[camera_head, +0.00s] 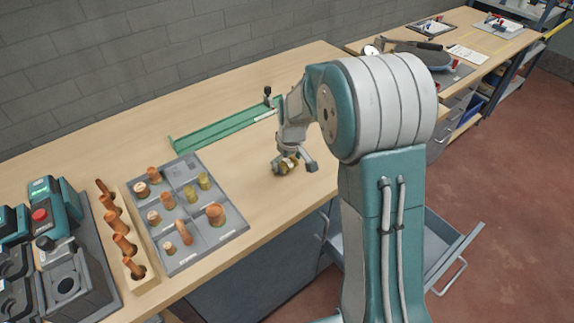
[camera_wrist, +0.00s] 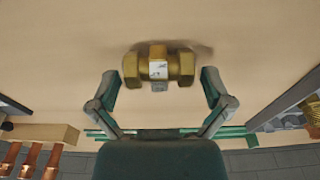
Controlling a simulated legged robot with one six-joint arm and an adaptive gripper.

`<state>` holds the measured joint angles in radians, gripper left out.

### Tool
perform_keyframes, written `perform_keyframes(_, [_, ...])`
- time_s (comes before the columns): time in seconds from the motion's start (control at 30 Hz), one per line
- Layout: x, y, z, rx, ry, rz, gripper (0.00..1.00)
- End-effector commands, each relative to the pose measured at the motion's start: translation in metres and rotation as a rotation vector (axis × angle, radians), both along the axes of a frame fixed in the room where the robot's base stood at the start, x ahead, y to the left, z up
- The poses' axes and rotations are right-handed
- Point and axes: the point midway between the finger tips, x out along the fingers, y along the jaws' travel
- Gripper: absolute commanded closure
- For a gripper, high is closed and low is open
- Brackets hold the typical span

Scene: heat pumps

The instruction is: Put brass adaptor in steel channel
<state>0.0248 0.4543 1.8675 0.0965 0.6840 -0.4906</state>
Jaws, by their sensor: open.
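The brass adaptor (camera_wrist: 131,68) is a gold-coloured fitting with hex ends and a pale label on its middle. It lies on the wooden bench. My gripper (camera_wrist: 160,80) is open, with one finger on each side of the adaptor and nothing held. In the head view, the adaptor (camera_head: 287,166) is partly hidden under my gripper (camera_head: 293,162). A long green channel (camera_head: 222,128), which looks like the steel channel, lies behind on the bench near the wall. Its edges also show in the wrist view (camera_wrist: 178,132). Its inside looks empty where visible.
A grey divided tray (camera_head: 178,257) of copper and brass fittings stands left of my gripper. Beyond it are a wooden rack (camera_head: 140,285) of copper pieces and teal tools (camera_head: 55,215). A small black clamp (camera_head: 267,93) stands at the channel's right end. An open drawer (camera_head: 395,255) juts out below.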

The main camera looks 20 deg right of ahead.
Motion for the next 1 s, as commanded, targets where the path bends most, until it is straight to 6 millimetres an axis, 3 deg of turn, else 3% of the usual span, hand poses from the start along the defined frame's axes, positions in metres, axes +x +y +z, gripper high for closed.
perform_keyframes(0.03, [0.0, 0.0, 0.0, 0.0, 0.0, 0.0, 0.0])
perform_keyframes(0.2, [0.0, 0.0, 0.0, 0.0, 0.0, 0.0, 0.76])
perform_keyframes(0.63, [0.0, 0.0, 0.007, 0.0, -0.001, 0.0, 0.76])
perform_keyframes(0.83, [0.001, 0.0, 0.033, 0.0, -0.004, 0.0, 0.76])
perform_keyframes(1.0, [-0.016, 0.0, 0.052, 0.0, -0.003, 0.0, 0.76])
